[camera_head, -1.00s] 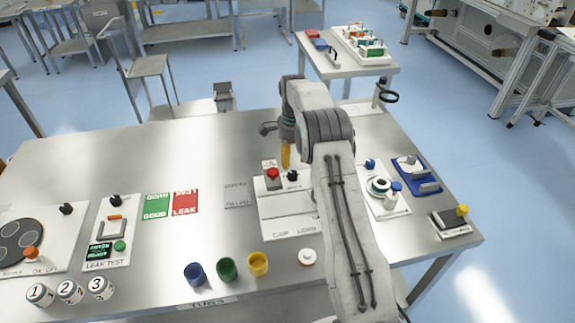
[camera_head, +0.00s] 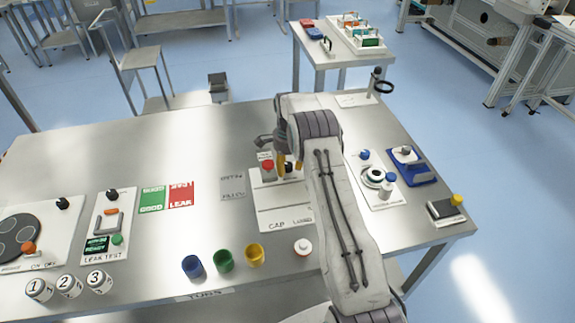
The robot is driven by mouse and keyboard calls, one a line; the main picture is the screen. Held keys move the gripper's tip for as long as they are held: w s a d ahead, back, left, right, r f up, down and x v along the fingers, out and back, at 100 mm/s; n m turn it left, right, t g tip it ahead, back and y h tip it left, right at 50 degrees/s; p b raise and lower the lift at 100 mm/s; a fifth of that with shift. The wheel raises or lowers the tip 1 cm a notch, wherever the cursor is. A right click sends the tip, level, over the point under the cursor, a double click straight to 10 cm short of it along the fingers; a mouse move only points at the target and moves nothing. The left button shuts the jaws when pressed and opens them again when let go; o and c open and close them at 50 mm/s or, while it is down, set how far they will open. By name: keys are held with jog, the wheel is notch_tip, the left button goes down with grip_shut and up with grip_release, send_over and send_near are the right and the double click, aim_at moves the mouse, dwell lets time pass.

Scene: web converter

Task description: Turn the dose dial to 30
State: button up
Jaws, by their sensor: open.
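I cannot tell whether the fingers touch the knob. No 30 marking can be read, so I cannot tell for certain which control is the dose dial. A round black-and-white dial (camera_head: 374,175) sits on another white panel to the right of my arm.
A blue cup (camera_head: 192,266), green cup (camera_head: 224,260) and yellow cup (camera_head: 255,254) stand along the front edge. A white-and-red round piece (camera_head: 303,247) is near my forearm. A blue fixture (camera_head: 410,165) stands at the right. The table's back left is clear.

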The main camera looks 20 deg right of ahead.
jog(key=shift+c, duration=0.3)
grip_shut()
jog(key=shift+f+m+b, duration=0.15)
jog(key=shift+m+b, duration=0.5)
jog(key=shift+m, duration=0.15)
jog(key=shift+m+b, duration=0.4)
jog(key=shift+m, duration=1)
jog(key=shift+o, duration=0.3)
grip_release()
jog(key=shift+r, duration=0.2)
